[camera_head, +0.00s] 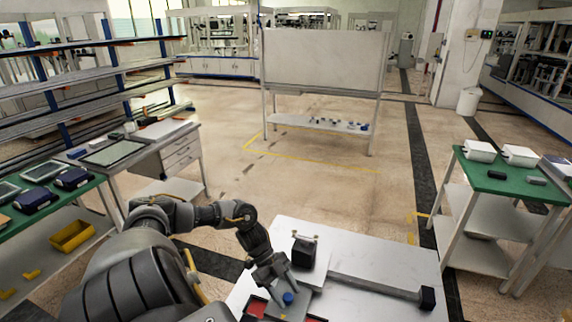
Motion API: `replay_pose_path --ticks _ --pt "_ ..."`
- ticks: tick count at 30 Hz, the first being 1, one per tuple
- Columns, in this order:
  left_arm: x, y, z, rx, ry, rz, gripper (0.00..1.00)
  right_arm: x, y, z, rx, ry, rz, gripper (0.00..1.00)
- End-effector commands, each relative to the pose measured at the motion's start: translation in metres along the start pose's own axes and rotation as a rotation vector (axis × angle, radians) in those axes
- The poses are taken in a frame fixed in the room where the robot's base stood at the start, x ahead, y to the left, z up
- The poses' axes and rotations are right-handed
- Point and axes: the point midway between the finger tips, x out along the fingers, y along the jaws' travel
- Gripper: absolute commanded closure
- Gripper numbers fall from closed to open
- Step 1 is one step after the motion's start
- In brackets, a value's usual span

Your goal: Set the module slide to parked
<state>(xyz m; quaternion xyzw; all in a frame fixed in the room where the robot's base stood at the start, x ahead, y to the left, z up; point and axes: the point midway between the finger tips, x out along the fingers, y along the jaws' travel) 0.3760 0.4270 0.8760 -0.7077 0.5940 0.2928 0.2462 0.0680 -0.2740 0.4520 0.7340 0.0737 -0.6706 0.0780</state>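A white-topped table (385,262) stands in front of me at the bottom. A black block (304,253) with small yellow-tipped posts behind it sits on a pale plate on the table. A grey rail (375,285) runs from near this plate to a black end block (428,298) at the right. I cannot tell for sure which part is the module slide. My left gripper (284,288) points down at the front left of the table, its fingers apart. A blue knob (288,298) shows close to its fingertips; contact is unclear. My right gripper is not in view.
A red-lined tray (256,306) lies partly hidden under my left gripper. A green-topped table (510,183) with white bins stands at the right. A green bench (62,207) and shelves are at the left.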

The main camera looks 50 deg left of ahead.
Motion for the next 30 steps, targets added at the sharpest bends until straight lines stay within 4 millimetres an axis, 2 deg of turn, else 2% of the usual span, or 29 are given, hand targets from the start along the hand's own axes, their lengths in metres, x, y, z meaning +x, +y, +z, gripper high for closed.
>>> replay_pose_path --ticks 8,11,21,25,30 --pt "-0.004 0.000 0.001 0.000 -0.001 0.000 0.51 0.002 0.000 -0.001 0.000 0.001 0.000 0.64" --pt "-0.016 0.000 0.003 0.000 -0.004 0.000 0.51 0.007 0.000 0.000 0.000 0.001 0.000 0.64" --pt "-0.081 0.000 0.003 0.000 -0.005 0.001 0.51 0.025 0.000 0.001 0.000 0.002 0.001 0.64" --pt "-0.098 0.000 0.002 -0.001 -0.002 0.001 0.51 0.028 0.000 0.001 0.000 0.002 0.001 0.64" --pt "-0.107 0.000 0.001 -0.001 0.000 0.001 0.51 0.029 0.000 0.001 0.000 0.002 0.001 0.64"
